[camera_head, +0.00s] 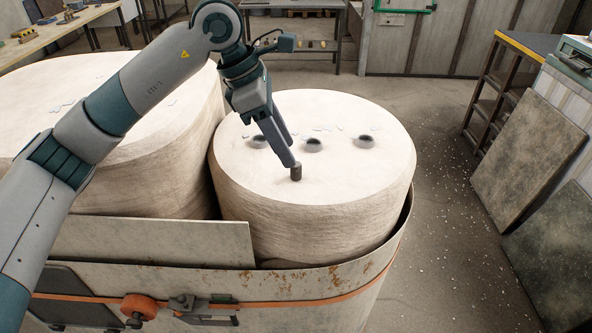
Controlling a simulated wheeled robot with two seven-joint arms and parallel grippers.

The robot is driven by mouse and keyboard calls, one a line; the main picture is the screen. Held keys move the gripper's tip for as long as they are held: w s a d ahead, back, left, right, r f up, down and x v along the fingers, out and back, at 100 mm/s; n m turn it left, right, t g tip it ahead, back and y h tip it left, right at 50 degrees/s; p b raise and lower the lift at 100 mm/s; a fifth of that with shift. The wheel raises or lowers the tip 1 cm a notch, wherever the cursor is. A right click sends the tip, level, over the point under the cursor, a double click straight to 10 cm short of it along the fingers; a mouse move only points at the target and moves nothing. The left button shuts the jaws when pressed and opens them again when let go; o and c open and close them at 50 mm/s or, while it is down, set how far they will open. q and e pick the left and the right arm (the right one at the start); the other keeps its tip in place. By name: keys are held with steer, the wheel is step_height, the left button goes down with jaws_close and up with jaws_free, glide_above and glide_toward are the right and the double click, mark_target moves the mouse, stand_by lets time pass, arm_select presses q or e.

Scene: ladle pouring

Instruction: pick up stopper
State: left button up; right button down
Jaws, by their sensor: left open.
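The stopper (296,173) is a small dark brown cylinder. It stands upright on, or just above, the pale round top of the right block (350,190); I cannot tell which. My left gripper (290,160) reaches down from the upper left, its fingertips right at the stopper's top. The gripper is open; whether a finger touches the stopper is unclear. Three dark round holes lie behind it in the block's top: a left hole (259,142), partly beside the fingers, a middle hole (313,145) and a right hole (365,142). My right gripper is out of view.
A second large pale block (150,170) stands at the left under my left arm. A rusty metal casing (330,285) wraps the right block's front. Dark panels (530,155) lean at the right. Workbenches (60,32) stand at the back. The floor at right has scattered chips.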

mark_target(296, 171)
arm_select(q)
steer(key=shift+x, duration=2.4)
jaws_close()
